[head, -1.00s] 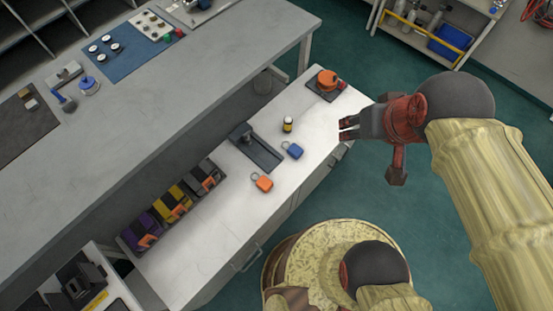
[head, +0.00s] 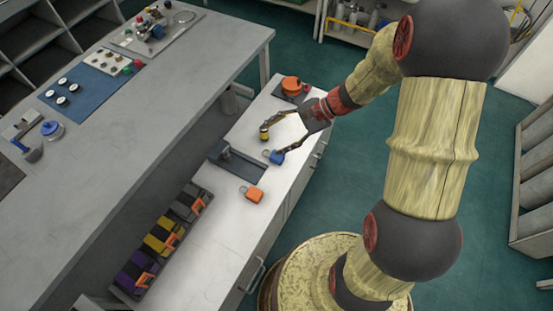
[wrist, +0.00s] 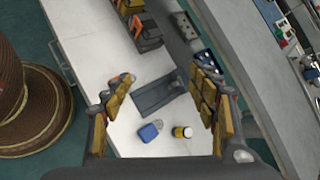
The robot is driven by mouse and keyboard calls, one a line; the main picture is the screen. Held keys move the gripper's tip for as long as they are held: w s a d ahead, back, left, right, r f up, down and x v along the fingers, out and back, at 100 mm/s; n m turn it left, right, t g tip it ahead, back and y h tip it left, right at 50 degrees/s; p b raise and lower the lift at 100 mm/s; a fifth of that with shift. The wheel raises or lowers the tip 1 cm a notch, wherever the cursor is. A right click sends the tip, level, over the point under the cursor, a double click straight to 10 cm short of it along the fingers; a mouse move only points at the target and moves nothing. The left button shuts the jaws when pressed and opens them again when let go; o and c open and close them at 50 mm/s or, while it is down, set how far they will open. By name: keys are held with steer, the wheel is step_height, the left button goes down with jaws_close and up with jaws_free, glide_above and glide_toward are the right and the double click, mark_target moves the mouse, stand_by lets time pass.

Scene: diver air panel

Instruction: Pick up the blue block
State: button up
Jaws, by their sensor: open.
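The blue block (head: 277,157) lies on the white worktop, with a small ring at one side. In the wrist view the blue block (wrist: 148,133) shows whole between my spread fingers, nearer the palm edge of the picture. My gripper (head: 271,146) is open and empty, reaching over the worktop from the right. In the head view one fingertip overlaps the blue block and the other overlaps the small yellow-and-black jar; I cannot tell from this whether they touch. My gripper (wrist: 165,90) shows padded fingers wide apart in the wrist view.
The yellow-and-black jar (wrist: 182,132) stands close beside the block. An orange round item (head: 292,86) is farther back. Purple, yellow and grey units (head: 165,232) line the front left.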

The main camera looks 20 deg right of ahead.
steer(key=w+d+f+m+t+y+b, duration=0.1)
steer(key=w+d+f+m+t, duration=0.2)
steer(key=f, duration=0.4)
steer(key=w+d+f+m+y+b, duration=0.1)
steer(key=w+d+f+m, duration=0.1)
steer(key=f+m, duration=0.35)
steer(key=m+t+h, duration=0.2)
steer(key=m+t, duration=0.2)
steer(key=m, duration=0.1)
glide_toward(280, 156)
steer(key=shift+w+a+f+b, duration=0.25)
steer(key=shift+w+a, duration=0.35)
steer(key=shift+a, duration=0.3)
steer(key=b+x, duration=0.3)
steer(key=x, duration=0.3)
steer(key=shift+w+a+f, duration=0.15)
steer(key=shift+w+f, duration=0.1)
steer(key=shift+w+a, duration=0.25)
steer(key=shift+w, duration=0.1)
steer(key=shift+c, duration=0.9)
jaws_close()
